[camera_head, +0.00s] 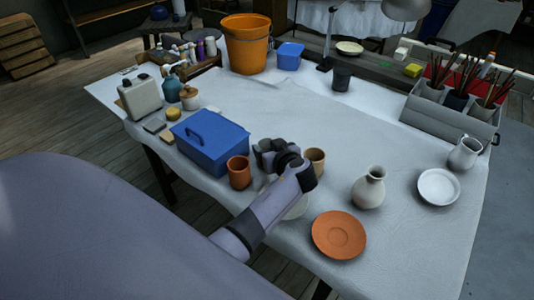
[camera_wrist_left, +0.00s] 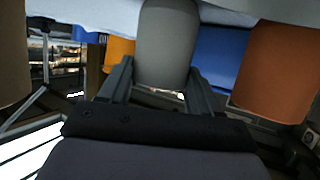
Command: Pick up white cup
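The white cup shows in the left wrist view as a plain grey-white cup (camera_wrist_left: 166,45), in shade, with the table at the top of the picture. My left gripper (camera_wrist_left: 160,72) is open, with one finger on each side of the cup; I cannot tell whether they touch it. In the head view my left gripper (camera_head: 275,155) is over the table between a terracotta cup (camera_head: 239,172) and a tan cup (camera_head: 315,160). The white cup is hidden there behind the gripper and wrist. My right gripper is not in view.
A blue box (camera_head: 212,141) stands behind the terracotta cup. A pale plate (camera_head: 296,209) is partly under my forearm. A terracotta plate (camera_head: 339,235), a vase (camera_head: 369,188), a white plate (camera_head: 438,187) and a pitcher (camera_head: 465,152) stand to the right. The table's middle back is clear.

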